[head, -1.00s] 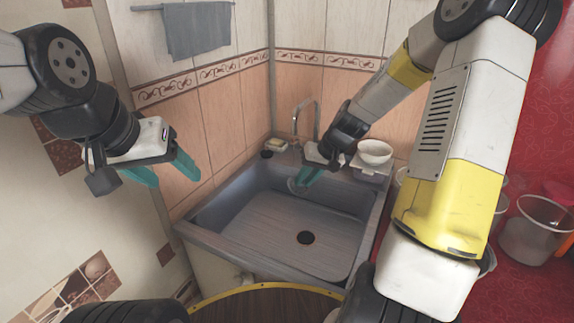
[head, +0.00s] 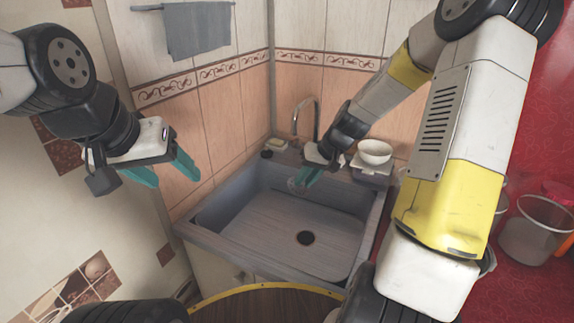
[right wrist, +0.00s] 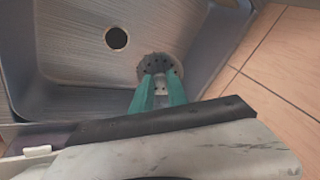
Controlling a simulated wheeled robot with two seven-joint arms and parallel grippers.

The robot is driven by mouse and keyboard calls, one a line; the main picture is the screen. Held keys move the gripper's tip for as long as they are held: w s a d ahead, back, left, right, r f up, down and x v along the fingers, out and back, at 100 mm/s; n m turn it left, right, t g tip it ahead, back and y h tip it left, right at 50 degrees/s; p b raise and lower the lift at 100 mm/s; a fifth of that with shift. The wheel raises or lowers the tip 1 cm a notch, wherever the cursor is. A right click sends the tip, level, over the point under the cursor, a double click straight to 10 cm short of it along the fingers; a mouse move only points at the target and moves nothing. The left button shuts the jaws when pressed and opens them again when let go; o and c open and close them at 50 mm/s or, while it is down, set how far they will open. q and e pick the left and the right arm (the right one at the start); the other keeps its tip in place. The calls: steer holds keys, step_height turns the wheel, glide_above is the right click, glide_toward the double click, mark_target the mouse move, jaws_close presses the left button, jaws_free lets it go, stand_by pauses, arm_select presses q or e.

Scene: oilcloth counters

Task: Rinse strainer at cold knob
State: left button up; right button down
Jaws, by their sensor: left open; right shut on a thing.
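The strainer is a small grey disc with dark holes, seen at the far end of the sink in the right wrist view (right wrist: 157,65). It also shows faintly in the head view (head: 295,186). My right gripper (head: 306,180) is shut on it, with teal fingers (right wrist: 157,92) at its near edge, over the back of the basin below the tap (head: 316,112). The cold knob cannot be made out clearly, and my right gripper and arm cover part of the tap area. Whether water runs cannot be told. My left gripper (head: 168,174) is open and empty, left of the sink.
A white bowl (head: 375,152) stands on the ledge right of my right gripper. Soap (head: 276,143) lies at the back left corner.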

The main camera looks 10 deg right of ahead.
stand_by(0.3)
steer(key=s+r, duration=0.4)
steer(key=s, duration=0.1)
steer(key=shift+a, duration=0.3)
steer(key=shift+w, duration=0.1)
stand_by(0.4)
